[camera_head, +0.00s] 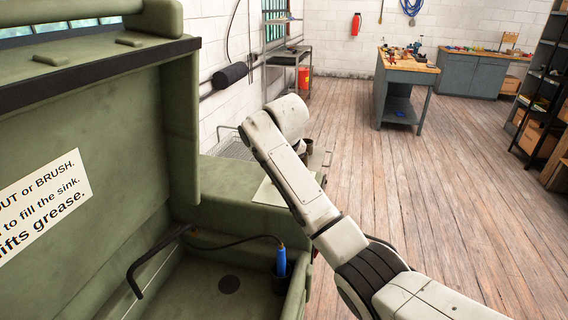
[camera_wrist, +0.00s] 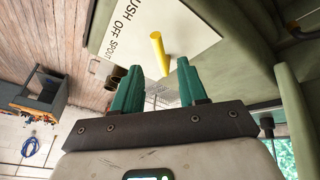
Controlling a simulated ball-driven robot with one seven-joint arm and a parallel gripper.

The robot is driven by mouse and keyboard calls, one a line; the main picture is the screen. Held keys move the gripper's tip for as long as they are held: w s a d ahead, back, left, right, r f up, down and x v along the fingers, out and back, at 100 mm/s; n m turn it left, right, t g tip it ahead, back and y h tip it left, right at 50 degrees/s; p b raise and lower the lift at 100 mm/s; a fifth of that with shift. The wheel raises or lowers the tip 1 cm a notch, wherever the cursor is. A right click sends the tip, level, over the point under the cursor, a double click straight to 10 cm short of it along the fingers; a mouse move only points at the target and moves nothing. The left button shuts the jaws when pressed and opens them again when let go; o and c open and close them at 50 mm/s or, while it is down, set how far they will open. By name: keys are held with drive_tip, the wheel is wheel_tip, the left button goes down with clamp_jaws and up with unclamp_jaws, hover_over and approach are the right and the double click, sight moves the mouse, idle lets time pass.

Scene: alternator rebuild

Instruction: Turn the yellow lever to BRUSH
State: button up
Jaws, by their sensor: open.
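The yellow lever (camera_wrist: 160,54) shows in the wrist view as a short rod in front of a white label plate (camera_wrist: 133,32). The plate carries "OFF" and two partly cut words, "USH" and "SPOU". My gripper (camera_wrist: 158,68) is open, its two green fingers apart. The lever's near end appears between the fingertips in the picture; I cannot tell whether they touch it. In the head view, my arm hides the lever and gripper, and only part of the white plate (camera_head: 269,193) shows on the green parts washer (camera_head: 222,196).
A blue-handled brush (camera_head: 281,262) with a black hose stands in the washer's basin. The raised lid (camera_head: 100,130) with a sign fills the left. A wire basket (camera_head: 235,150) lies behind the plate. A workbench (camera_head: 402,85) stands farther off; the wooden floor between is clear.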

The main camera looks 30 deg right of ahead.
drive_tip(key=v, duration=0.5)
idle(0.4)
